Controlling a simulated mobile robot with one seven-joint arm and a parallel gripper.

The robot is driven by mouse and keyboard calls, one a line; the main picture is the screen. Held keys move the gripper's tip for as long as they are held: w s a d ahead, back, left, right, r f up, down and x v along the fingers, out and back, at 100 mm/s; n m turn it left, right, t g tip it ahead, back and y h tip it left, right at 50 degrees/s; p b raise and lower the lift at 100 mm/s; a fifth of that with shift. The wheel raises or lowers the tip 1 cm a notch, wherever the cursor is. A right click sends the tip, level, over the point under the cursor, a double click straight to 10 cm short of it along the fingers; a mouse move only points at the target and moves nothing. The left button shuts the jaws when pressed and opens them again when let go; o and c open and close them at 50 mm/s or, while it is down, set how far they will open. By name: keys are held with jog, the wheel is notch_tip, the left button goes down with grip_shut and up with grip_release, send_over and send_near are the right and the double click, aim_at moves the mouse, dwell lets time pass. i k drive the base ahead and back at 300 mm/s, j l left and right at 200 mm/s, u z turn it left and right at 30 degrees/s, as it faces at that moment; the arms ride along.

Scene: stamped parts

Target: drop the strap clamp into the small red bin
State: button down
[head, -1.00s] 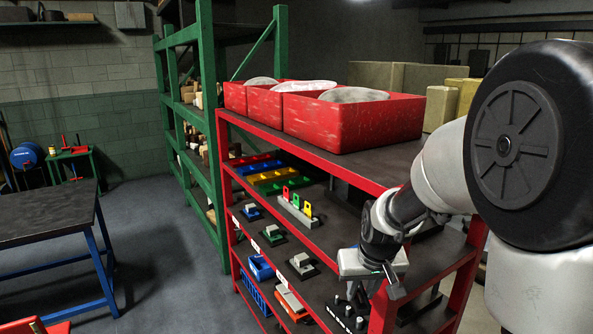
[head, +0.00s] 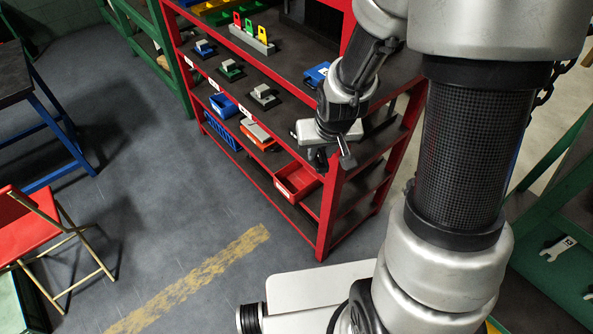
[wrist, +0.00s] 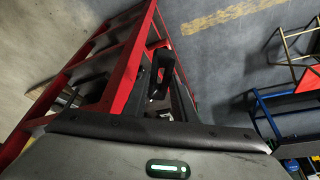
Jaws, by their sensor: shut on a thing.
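The small red bin (head: 308,187) sits on a lower shelf at the near right end of the red rack, open at the top, its inside partly in view. My gripper (head: 318,160) is just above and right of it in the head view, pointing down at the rack's front. In the wrist view my gripper (wrist: 166,92) is shut on a dark part, the strap clamp (wrist: 160,74), which has an opening in it. In the head view the clamp is too small and dark to make out. The bin cannot be told apart in the wrist view.
The red rack (head: 325,222) has a corner post close beside my gripper. Its shelves hold grey parts on dark pads, a blue bin (head: 223,106) and an orange-grey part (head: 257,134). A red folding chair (head: 28,225) stands at left. The floor in front is clear, with a yellow stripe (head: 190,280).

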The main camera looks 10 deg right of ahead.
aim_at(294, 187)
jog(key=i+j+z, duration=0.2)
jog(key=j, duration=0.15)
jog(key=j+z, duration=0.15)
jog(key=j, duration=0.2)
jog(key=i+j+z, duration=0.2)
jog(key=j, duration=0.2)
jog(key=j+z, duration=0.2)
jog(key=j, duration=0.2)
jog(key=i, duration=0.05)
